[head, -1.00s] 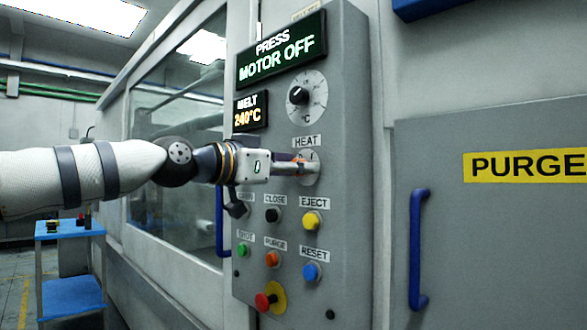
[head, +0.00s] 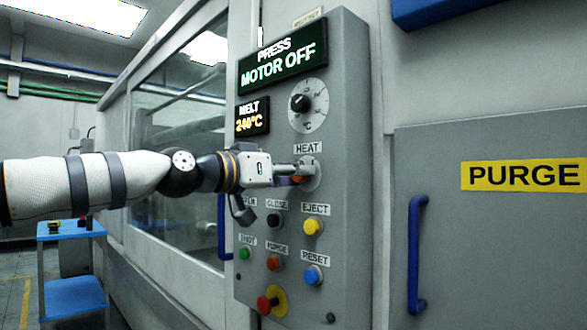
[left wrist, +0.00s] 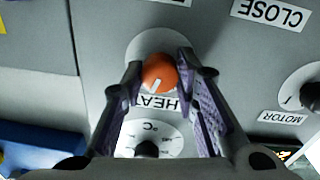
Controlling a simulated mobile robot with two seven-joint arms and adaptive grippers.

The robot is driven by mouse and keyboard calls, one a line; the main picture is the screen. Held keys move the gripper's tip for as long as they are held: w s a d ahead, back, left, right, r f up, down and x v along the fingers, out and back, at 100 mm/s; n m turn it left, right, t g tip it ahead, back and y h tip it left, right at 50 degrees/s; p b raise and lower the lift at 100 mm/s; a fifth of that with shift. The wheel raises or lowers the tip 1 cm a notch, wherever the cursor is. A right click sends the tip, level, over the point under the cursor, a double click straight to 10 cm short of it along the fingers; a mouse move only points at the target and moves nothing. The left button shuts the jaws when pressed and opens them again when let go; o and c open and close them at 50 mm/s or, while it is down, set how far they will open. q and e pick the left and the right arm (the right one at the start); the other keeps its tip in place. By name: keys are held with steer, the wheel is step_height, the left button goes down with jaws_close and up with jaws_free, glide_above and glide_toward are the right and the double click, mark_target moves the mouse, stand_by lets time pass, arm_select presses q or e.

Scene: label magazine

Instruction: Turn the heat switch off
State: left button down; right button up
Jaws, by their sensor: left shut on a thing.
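The heat switch is an orange knob with a white pointer mark on a round pale plate, beside the HEAT label. In the left wrist view the knob (left wrist: 158,72) sits between the two fingertips, and its mark points down and slightly left in that upside-down picture. My right gripper is in neither view.
The control panel (head: 340,200) also has a temperature dial (head: 308,105), several push buttons below and a red emergency knob (head: 265,304). The displays read MOTOR OFF and MELT 240°C. A blue handle (head: 416,260) sticks out at the right. A blue cart (head: 70,295) stands at lower left.

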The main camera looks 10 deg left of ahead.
arm_select(q)
steer(key=n+p, duration=0.2)
steer(key=n, duration=0.8)
steer(key=shift+f+n, duration=0.1)
steer(key=shift+n, duration=0.2)
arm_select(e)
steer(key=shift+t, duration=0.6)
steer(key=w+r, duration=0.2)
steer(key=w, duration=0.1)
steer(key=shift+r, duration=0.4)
arm_select(q)
steer(key=shift+n, duration=0.3)
steer(key=c, duration=1.2)
jaws_free()
steer(key=shift+c, duration=0.2)
steer(key=v, duration=1.2)
